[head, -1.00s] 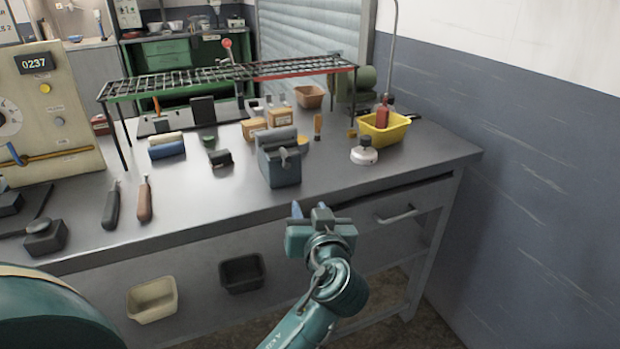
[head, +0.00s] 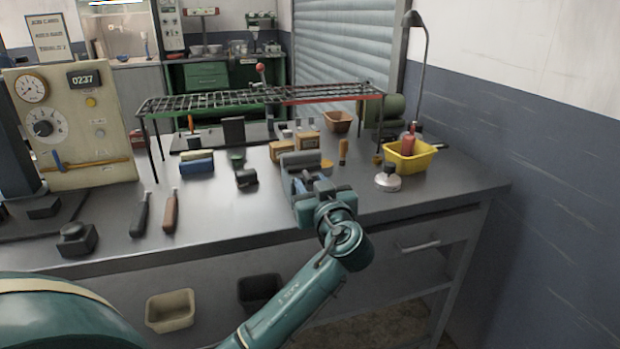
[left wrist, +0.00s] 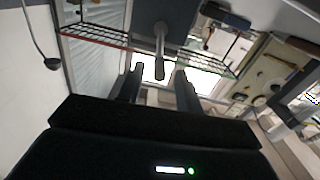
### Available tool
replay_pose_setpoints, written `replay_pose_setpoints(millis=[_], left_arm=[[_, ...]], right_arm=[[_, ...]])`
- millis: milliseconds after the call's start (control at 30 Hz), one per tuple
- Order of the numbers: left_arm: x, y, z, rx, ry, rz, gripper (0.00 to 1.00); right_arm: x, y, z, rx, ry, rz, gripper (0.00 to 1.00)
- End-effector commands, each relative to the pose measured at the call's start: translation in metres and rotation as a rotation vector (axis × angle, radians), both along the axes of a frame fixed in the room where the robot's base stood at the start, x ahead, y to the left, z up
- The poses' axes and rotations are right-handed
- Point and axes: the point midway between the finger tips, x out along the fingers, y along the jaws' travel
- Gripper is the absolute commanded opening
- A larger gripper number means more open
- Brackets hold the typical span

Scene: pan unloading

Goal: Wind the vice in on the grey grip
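The blue-grey vice (head: 300,161) stands near the front edge of the bench, its lower part hidden behind my left gripper (head: 313,185). A grey piece shows along its top; I cannot tell whether this is the grey grip or part of the jaws. In the left wrist view, the vice (left wrist: 178,14) is at the top and its grey handle (left wrist: 160,48) points toward the camera. The two fingers of my left gripper (left wrist: 160,84) are apart, on either side of the handle's end, with gaps showing. My right gripper is not in view.
A wire rack (head: 260,97) spans the bench behind the vice. A yellow bin (head: 422,162) and a white round-based item (head: 387,183) stand to the right. Two handled tools, one dark (head: 140,217) and one brown (head: 170,212), lie left on clear bench top.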

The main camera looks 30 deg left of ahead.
Motion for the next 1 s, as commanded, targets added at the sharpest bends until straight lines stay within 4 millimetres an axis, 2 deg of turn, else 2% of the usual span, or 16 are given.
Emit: replay_pose_setpoints(millis=[200, 500, 900, 1000], left_arm=[[0.0115, 0.0130, -0.0001, -0.001, 0.001, -0.001, 0.35], [0.0124, 0.0141, -0.0005, -0.001, 0.001, -0.001, 0.34], [0.0123, 0.0138, -0.0005, -0.001, 0.001, -0.002, 0.02], [0.0123, 0.0137, -0.0006, -0.001, 0.001, -0.002, 0.00]], right_arm=[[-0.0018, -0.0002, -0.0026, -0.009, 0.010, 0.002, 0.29], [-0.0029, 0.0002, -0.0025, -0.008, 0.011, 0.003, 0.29], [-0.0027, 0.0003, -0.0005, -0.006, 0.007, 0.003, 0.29], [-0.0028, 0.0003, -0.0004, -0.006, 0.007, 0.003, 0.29]])
